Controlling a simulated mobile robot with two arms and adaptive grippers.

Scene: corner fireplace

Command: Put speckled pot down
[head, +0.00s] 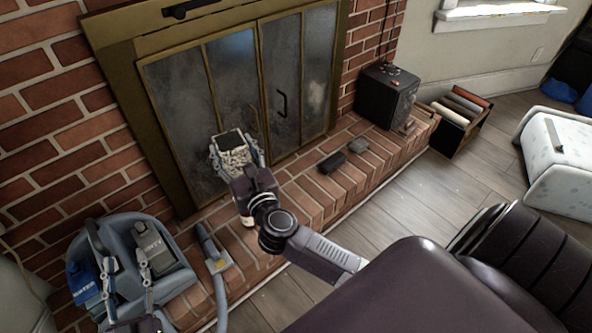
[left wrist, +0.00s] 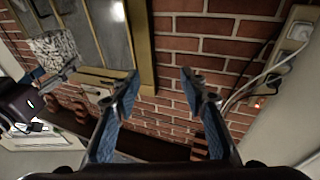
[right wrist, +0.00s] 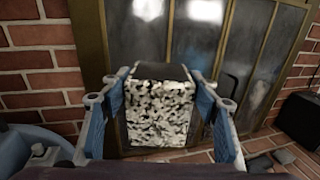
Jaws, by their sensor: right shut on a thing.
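The speckled pot (head: 234,158) is square-sided, mottled black and white, with a dark top. My right gripper (head: 238,150) is shut on it in front of the fireplace glass, over the brick hearth (head: 310,203). In the right wrist view the pot (right wrist: 160,112) sits upright between the two fingers. The pot's underside is hidden, so I cannot tell its height above the hearth. It also shows at the upper left of the left wrist view (left wrist: 53,46). My left gripper (head: 126,264) is open and empty in front of the vacuum cleaner; its spread fingers (left wrist: 160,84) show in the left wrist view.
The blue-grey vacuum cleaner (head: 124,238) is at the hearth's left end, its hose (head: 219,280) beside it. Two small dark objects (head: 331,162) (head: 358,146) lie mid-hearth. A black speaker (head: 378,98) stands at the right end. A dark armchair (head: 425,290) fills the lower right.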

